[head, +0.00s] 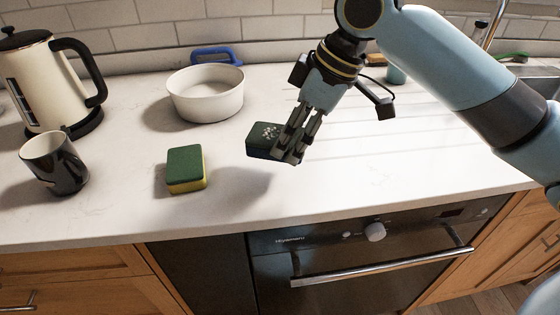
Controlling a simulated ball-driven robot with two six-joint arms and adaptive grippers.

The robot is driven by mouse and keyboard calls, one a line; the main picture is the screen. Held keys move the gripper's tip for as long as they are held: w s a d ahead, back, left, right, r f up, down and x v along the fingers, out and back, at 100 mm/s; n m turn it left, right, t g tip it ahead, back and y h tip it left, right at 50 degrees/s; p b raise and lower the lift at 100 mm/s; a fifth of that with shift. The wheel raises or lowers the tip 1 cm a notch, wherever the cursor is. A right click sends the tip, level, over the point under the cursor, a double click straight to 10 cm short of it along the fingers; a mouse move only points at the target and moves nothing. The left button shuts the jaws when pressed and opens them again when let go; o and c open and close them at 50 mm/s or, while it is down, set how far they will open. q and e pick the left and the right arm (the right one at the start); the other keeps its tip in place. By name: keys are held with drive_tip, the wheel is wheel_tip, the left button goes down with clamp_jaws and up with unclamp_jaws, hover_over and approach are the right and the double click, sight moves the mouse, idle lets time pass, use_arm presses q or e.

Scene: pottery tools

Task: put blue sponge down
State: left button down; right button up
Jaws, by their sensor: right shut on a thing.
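The blue sponge (261,143) has a dark green top with pale specks and a dark blue side. My right gripper (290,148) is shut on its right end. A shadow lies on the counter below and to the left of the sponge, so it seems to be held a little above the white counter (330,195). The gripper's fingers hide the sponge's right end. My left gripper is not in view.
A green and yellow sponge (186,168) lies on the counter to the left. A dark mug (62,172), a cream kettle (40,85) and a white bowl (206,97) stand further left and back. A blue-handled item (216,52) lies behind the bowl. The front right counter is clear.

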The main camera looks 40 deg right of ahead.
sight(280, 175)
drive_tip(key=shift+w+a+f, duration=0.7)
drive_tip(key=shift+w+a, duration=0.1)
drive_tip(key=shift+a, duration=0.1)
drive_tip(key=shift+f, duration=2)
drive_tip(key=shift+f, duration=0.15)
drive_tip(key=o, duration=0.7)
drive_tip(key=p+v, duration=0.1)
drive_tip(key=v, duration=1.1)
drive_tip(key=shift+r, duration=0.2)
